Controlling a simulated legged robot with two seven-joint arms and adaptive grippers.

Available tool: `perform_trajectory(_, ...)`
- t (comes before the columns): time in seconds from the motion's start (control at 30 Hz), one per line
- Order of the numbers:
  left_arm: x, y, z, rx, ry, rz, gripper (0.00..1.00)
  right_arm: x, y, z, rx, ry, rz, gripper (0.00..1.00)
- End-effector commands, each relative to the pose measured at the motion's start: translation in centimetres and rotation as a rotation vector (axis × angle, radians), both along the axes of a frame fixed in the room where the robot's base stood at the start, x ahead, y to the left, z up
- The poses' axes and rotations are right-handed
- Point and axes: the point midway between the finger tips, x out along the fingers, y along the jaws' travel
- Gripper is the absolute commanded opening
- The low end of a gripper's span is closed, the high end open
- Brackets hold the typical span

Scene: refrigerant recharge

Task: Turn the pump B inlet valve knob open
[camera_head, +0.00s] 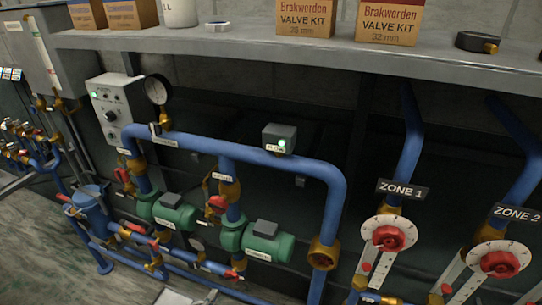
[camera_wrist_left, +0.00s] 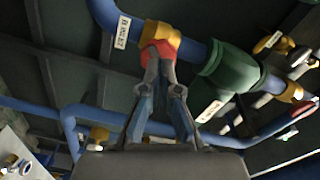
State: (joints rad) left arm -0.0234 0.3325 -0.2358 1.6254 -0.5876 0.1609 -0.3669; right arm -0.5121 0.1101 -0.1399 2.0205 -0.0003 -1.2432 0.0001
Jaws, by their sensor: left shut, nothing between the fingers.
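The pump B inlet valve, a brass body with a red knob (camera_wrist_left: 157,52), sits on a blue pipe in the left wrist view. A white label that seems to read B INLET (camera_wrist_left: 122,32) is beside it. In the head view, a red knob (camera_head: 234,275) shows low on the pipe below the right green pump (camera_head: 266,242). My left gripper (camera_wrist_left: 155,66) is shut and empty, its fingertips in front of the red knob and overlapping its lower edge. Whether they touch it I cannot tell. Only a grey part of my left arm shows at the head view's bottom edge.
A second green pump (camera_head: 175,213) stands to the left. Blue pipes (camera_head: 250,153) cross the space above the pumps. Two zone dials with red knobs (camera_head: 388,238) are on the right. A grey shelf (camera_head: 240,42) with boxes runs along the back.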

Motion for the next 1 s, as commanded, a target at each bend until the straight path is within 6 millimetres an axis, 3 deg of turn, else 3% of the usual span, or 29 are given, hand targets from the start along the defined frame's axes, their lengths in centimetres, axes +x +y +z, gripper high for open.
perform_trajectory(0.1, 0.0, 1.0, 1.4, 0.194, -0.077, 0.01, 0.0, -0.3, 0.0, -1.8, -0.001, 0.008, 0.001, 0.4)
perform_trajectory(0.23, 0.4, 1.3, 2.1, 0.293, -0.117, 0.017, 0.0, -0.4, 0.0, -2.5, 0.0, 0.009, 0.001, 0.4)
perform_trajectory(0.7, 5.6, -0.6, 2.2, 0.3, -0.121, 0.017, 0.0, -0.2, 0.0, -0.6, 0.001, 0.003, -0.001, 0.4)
perform_trajectory(1.0, 6.8, -1.0, 2.3, 0.298, -0.121, 0.017, 0.0, -0.2, 0.0, -0.2, 0.0, 0.005, -0.001, 0.4)
